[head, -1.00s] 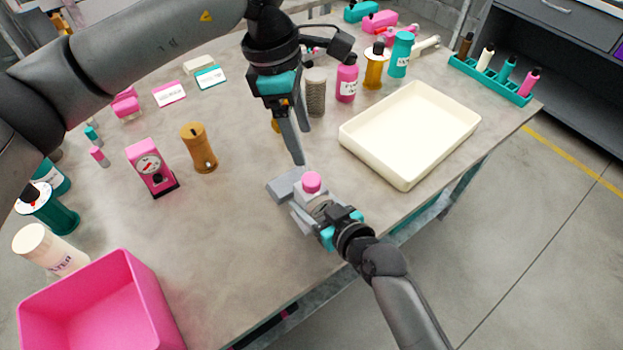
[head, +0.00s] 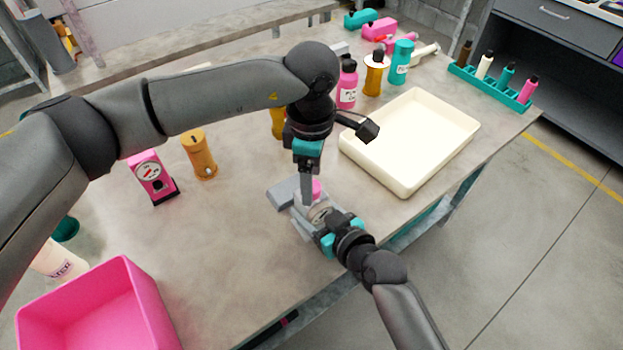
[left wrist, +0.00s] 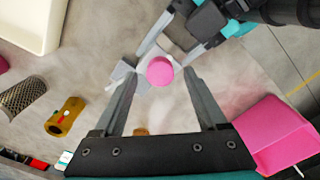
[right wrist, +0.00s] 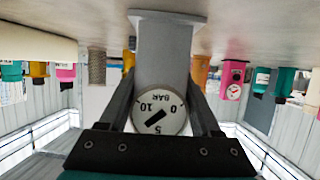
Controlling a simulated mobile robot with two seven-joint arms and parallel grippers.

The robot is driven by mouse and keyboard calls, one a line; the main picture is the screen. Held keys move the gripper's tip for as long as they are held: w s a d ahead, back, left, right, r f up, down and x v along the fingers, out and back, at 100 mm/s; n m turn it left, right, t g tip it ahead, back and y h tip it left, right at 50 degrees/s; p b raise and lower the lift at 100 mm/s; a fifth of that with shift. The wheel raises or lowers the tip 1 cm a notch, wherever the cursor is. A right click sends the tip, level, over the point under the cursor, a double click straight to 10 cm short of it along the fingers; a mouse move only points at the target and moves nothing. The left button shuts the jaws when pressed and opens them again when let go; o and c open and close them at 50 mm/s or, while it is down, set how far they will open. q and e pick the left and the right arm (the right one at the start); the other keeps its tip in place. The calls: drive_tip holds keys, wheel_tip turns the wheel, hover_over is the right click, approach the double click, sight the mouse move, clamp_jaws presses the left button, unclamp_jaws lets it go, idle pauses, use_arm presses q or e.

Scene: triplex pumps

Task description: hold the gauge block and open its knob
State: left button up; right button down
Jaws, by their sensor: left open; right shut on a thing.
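The gauge block (right wrist: 165,55) is grey, with a round white dial (right wrist: 160,115) marked BAR and a dark pointer. Its round pink knob (left wrist: 160,71) is on top, and also shows partly in the head view (head: 317,187). My right gripper (head: 312,220) is shut on the block from the front, one finger on each side in the right wrist view. My left gripper (head: 306,197) is open, pointing down over the knob. In the left wrist view the knob lies between the fingertips, with gaps on both sides; I cannot tell the height between them.
A flat grey piece (head: 282,194) lies just left of the block. A cream tray (head: 400,180) stands to the right, and a pink bin (head: 125,275) at the front left. A pink gauge box (head: 150,180) and an orange cylinder (head: 198,155) stand left on the table.

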use_arm(q)
drive_tip(key=shift+f, duration=0.6)
clamp_jaws()
